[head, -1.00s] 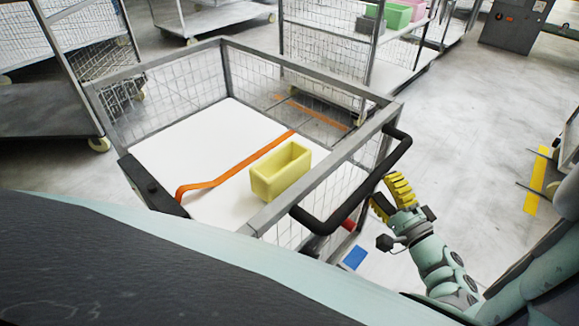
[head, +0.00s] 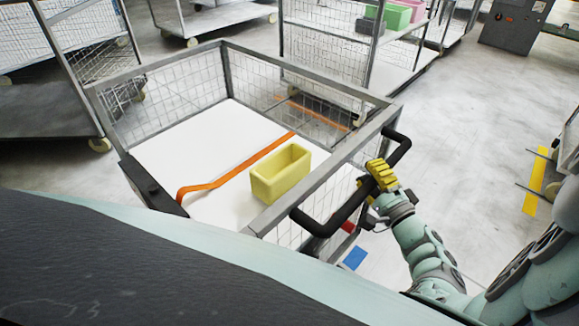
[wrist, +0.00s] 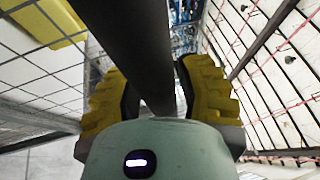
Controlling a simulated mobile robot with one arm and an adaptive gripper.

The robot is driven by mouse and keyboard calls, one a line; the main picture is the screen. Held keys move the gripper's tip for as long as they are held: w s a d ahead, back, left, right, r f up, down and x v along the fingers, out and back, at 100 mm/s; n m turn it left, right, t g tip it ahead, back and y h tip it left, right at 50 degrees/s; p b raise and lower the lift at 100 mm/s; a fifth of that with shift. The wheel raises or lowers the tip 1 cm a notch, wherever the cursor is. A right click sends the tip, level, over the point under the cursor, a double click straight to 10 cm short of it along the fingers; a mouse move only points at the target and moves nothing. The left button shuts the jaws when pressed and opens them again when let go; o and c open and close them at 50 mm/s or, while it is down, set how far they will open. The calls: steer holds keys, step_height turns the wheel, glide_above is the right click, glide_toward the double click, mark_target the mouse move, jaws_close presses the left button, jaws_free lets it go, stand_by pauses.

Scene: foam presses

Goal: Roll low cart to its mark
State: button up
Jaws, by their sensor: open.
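The low cart (head: 250,222) is a grey metal frame with wire mesh sides and a white deck. A black handle bar (head: 340,215) runs along its right side. A yellow open box (head: 281,172) and an orange strap (head: 235,170) lie on the deck. My gripper (head: 376,178) has yellow ribbed fingers and is at the handle. In the wrist view the handle bar (wrist: 140,50) passes between the two open fingers (wrist: 150,92). I cannot tell whether either finger touches it. A blue floor patch (head: 355,258) shows beside the cart, below the handle.
A shelf trolley (head: 45,90) stands at the left and another trolley (head: 345,58) with green and pink boxes stands behind the cart. A yellow floor strip (head: 536,182) lies at the right, by another rack. The floor right of the handle is mostly clear.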

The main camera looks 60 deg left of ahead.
jaws_close()
steer(key=shift+a, duration=0.1)
